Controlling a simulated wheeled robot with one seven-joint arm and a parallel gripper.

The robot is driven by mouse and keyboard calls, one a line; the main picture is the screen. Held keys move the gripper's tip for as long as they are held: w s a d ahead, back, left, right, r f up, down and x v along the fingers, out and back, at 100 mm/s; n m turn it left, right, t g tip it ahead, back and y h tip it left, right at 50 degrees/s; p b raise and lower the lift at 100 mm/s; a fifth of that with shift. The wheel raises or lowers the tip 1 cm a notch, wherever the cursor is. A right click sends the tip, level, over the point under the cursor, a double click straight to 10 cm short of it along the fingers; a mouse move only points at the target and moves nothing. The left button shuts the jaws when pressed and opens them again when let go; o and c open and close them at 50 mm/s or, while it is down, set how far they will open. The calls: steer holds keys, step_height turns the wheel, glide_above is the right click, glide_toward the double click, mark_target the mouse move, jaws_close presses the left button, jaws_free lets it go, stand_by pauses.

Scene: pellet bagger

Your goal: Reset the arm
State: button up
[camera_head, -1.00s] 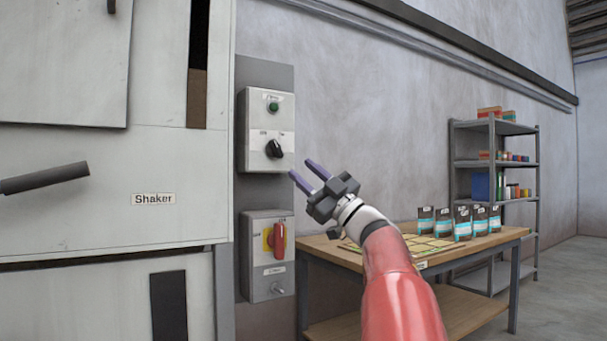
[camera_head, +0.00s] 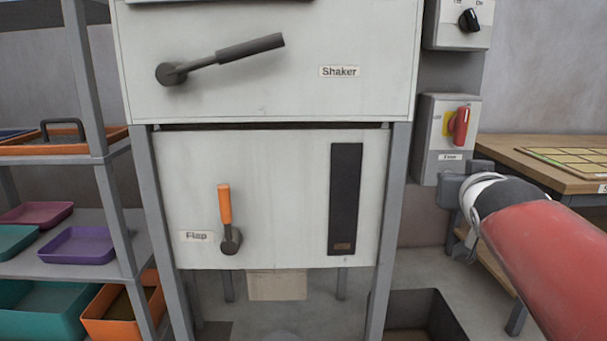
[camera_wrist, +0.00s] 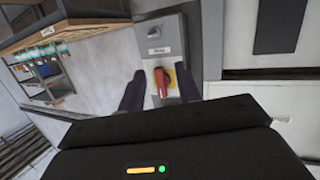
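My gripper (camera_head: 462,184) is at the right of the head view, in front of the lower edge of the wall switch box, with my red arm reaching in from the lower right. Its fingers are hidden in that view. In the wrist view, the two dark fingers (camera_wrist: 160,84) stand apart with nothing held between them. The red rotary handle (camera_wrist: 162,82) of the switch box shows beyond and between them. The same red handle (camera_head: 460,126) stands upright on its yellow plate in the head view. I cannot tell the exact gap between fingers and box.
The machine carries a grey Shaker lever (camera_head: 222,58) and an orange Flap lever (camera_head: 225,212), pointing up. A black-knob switch (camera_head: 468,20) is above the red handle. A worktable (camera_head: 535,158) stands close behind my arm at right. A tray shelf (camera_head: 70,160) is at left.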

steer(key=s+a+f+n+g+y, duration=0.1)
steer(key=s+a+f+g, duration=0.3)
steer(key=s+f, duration=0.6)
steer(key=s+a+f+n+g+y, duration=0.1)
steer(key=s+a+f+g+y, duration=0.2)
steer(key=s+a+f+g, duration=0.2)
steer(key=s+a+f, duration=0.3)
steer(key=s+f, duration=0.3)
steer(key=f, duration=0.2)
steer(key=shift+f+n, duration=0.25)
steer(key=shift+n, duration=0.05)
